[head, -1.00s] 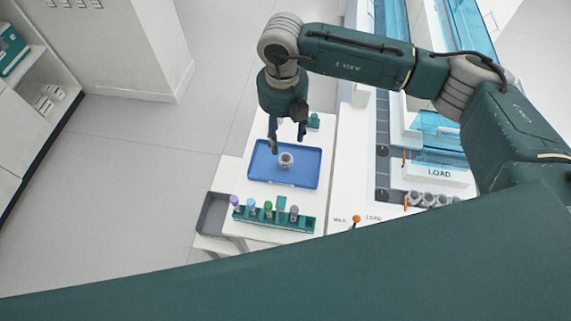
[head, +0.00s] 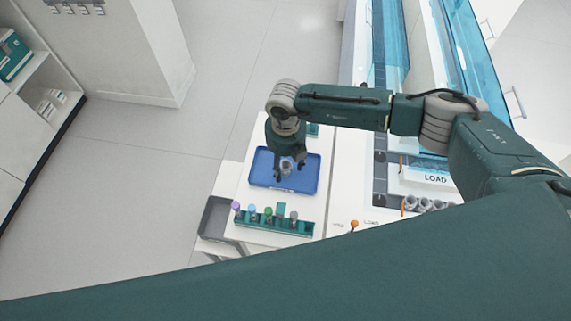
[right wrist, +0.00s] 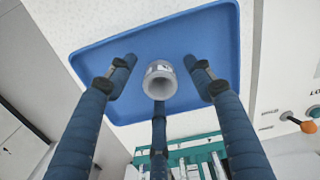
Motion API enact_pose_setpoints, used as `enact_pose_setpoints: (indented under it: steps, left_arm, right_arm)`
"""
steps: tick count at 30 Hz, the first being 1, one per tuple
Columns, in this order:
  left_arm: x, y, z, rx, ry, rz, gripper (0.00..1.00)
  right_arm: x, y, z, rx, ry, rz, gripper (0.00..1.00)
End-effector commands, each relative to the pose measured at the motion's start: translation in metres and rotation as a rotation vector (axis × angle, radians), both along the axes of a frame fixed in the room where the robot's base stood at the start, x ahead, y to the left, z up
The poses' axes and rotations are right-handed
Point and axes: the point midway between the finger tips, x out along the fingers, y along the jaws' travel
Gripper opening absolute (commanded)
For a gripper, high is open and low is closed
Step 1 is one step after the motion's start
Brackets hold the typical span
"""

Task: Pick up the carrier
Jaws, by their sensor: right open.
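The carrier (right wrist: 160,68), a small grey-white hollow cylinder, stands on the blue tray (right wrist: 92,65). In the head view the carrier (head: 287,167) is partly hidden by my right gripper (head: 289,172). In the right wrist view my right gripper (right wrist: 159,82) is open, its dark fingers spread left, right and below the carrier. I see gaps between the upper fingers and the carrier. The fingers seem not to hold it. My left gripper is not in view.
A teal rack (head: 290,229) with several colour-capped tubes stands in front of the tray. A grey bin (head: 214,217) is at its left. The white machine with the LOAD label (head: 428,177) and several carriers (head: 422,205) is at the right. An orange knob (head: 354,226) stands near.

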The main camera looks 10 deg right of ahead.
Motion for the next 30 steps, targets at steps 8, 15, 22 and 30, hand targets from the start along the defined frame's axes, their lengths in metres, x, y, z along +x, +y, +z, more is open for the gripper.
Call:
enact_pose_setpoints:
  steps: [8,15,22,30]
  left_arm:
    - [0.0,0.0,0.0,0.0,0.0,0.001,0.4]
    - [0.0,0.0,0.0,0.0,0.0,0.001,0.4]
    - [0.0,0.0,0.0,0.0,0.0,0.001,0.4]
    - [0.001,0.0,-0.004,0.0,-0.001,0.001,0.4]
  right_arm:
    - [0.0,0.0,-0.002,0.0,-0.001,0.0,0.47]
    - [0.0,0.0,-0.002,0.0,-0.001,0.0,0.16]
    - [0.0,0.0,-0.002,0.0,-0.001,0.0,0.16]
    - [0.001,0.001,0.014,0.001,-0.003,0.0,0.16]
